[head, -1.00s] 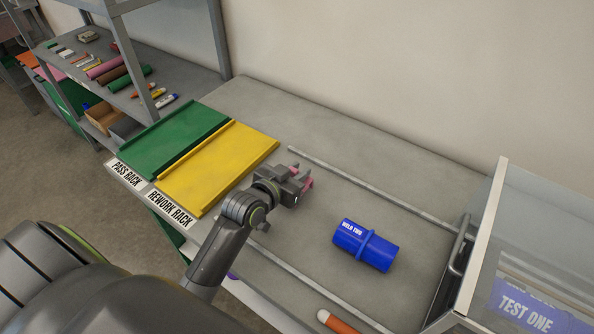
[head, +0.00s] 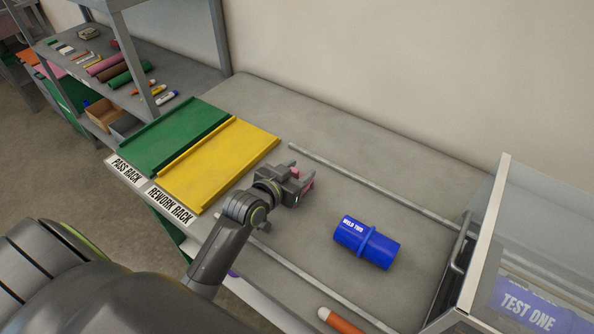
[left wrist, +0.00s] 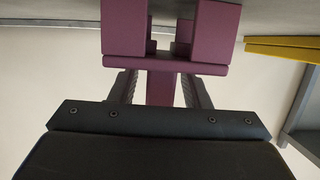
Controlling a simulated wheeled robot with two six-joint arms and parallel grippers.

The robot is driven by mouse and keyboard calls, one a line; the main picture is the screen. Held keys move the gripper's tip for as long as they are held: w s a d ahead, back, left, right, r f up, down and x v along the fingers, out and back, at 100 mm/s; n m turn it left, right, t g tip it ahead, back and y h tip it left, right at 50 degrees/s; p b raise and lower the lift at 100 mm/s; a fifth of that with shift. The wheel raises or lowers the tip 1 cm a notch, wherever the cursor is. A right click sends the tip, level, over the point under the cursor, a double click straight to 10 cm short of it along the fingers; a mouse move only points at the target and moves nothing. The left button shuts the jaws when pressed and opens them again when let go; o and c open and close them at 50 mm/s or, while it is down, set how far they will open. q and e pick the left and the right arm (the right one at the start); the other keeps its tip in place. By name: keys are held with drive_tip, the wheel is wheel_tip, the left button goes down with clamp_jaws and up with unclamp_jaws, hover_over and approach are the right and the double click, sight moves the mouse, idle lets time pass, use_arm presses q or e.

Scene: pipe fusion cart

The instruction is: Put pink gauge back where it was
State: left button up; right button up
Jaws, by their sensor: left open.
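The pink gauge (head: 309,184) is at my left gripper (head: 301,180), over the grey bench just right of the yellow rack. In the left wrist view the gauge (left wrist: 170,45) looks purple-pink, with two blocks, a crossbar and a narrow stem. The stem lies between the fingers of my left gripper (left wrist: 165,88), which are open around it. The blocks meet the grey surface in that picture; whether the gauge rests on it is hard to tell. In the head view the gripper hides most of the gauge. My right gripper is not in view.
A blue fitting marked WELD TWO (head: 367,242) lies between two grey rails (head: 375,187). The yellow rework rack (head: 220,163) and green pass rack (head: 172,138) are left. A clear-sided TEST ONE box (head: 490,225) stands right. An orange marker (head: 340,321) lies at the front.

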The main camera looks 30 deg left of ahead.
use_arm(q)
drive_tip(key=shift+r, duration=0.15)
drive_tip(key=v, duration=1.2)
drive_tip(key=shift+r+b, duration=0.3)
drive_tip(key=shift+r, duration=0.1)
drive_tip(key=shift+s+f, duration=0.1)
drive_tip(key=shift+s, duration=0.05)
